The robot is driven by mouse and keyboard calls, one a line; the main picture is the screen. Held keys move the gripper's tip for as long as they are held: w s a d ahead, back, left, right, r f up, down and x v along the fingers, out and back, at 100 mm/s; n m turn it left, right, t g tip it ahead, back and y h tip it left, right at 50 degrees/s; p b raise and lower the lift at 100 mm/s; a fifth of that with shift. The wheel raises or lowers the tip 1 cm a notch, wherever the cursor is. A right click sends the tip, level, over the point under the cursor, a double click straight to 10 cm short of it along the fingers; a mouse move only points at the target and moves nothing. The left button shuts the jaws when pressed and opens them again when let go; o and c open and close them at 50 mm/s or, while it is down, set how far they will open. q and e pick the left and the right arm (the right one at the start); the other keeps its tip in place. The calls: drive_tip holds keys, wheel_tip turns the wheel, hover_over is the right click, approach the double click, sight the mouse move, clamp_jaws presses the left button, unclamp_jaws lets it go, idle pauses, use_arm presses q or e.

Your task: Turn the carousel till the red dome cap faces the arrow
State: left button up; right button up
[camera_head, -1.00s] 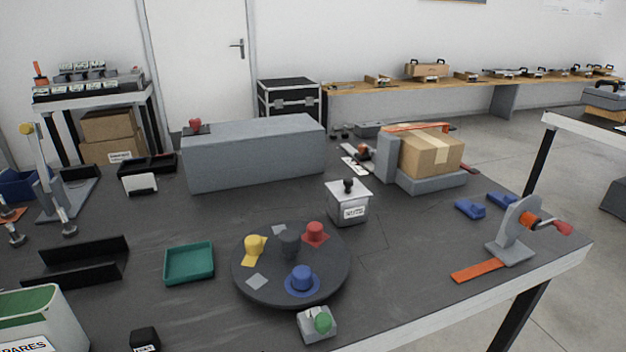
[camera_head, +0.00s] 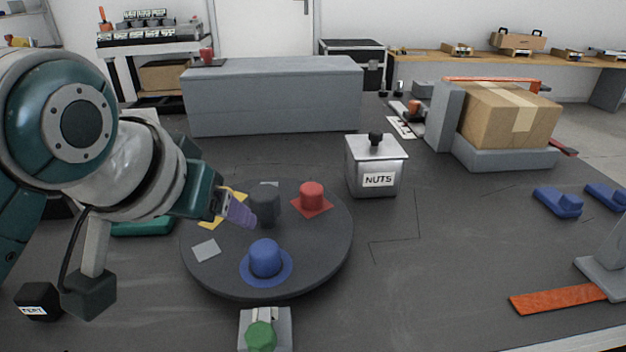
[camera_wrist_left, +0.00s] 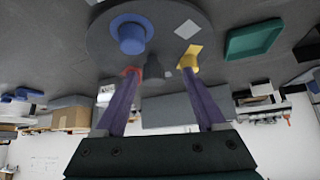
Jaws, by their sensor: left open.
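The dark round carousel (camera_head: 325,250) lies on the bench. Its red cap (camera_head: 312,196) on a red square base is at the back right, its blue cap (camera_head: 265,258) with a round brim at the front. A dark centre knob (camera_head: 266,204) stands between them. A yellow piece (camera_head: 238,196) at the back left is mostly hidden by my left gripper (camera_head: 240,210); the yellow cap shows in the left wrist view (camera_wrist_left: 189,60). My left gripper is open and empty above the carousel's left part, left of the knob. My right gripper is out of view. I cannot make out the arrow.
A small grey block with a green dome (camera_head: 261,337) stands at the carousel's front edge. A metal NUTS box (camera_head: 376,165) stands behind right, and a long grey block (camera_head: 275,100) behind. A green tray (camera_head: 142,228) is partly behind my arm.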

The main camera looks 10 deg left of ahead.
sight(269, 199)
use_arm(q)
drive_tip(key=shift+t, duration=0.7)
drive_tip(key=w+b, duration=0.1)
drive_tip(key=w, duration=0.1)
drive_tip(key=w+d+b, duration=0.1)
drive_tip(key=w, duration=0.1)
drive_tip(key=w+f+b, duration=0.1)
drive_tip(key=w, duration=0.1)
drive_tip(key=shift+w+d+f, duration=0.1)
drive_tip(key=shift+w+d, duration=0.25)
drive_tip(key=b+x, duration=0.4)
drive_tip(key=x, duration=0.5)
drive_tip(key=shift+w+f, duration=0.1)
drive_tip(key=shift+f, duration=0.05)
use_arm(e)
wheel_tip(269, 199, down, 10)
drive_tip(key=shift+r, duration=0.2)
use_arm(q)
drive_tip(key=shift+c, duration=0.2)
clamp_jaws()
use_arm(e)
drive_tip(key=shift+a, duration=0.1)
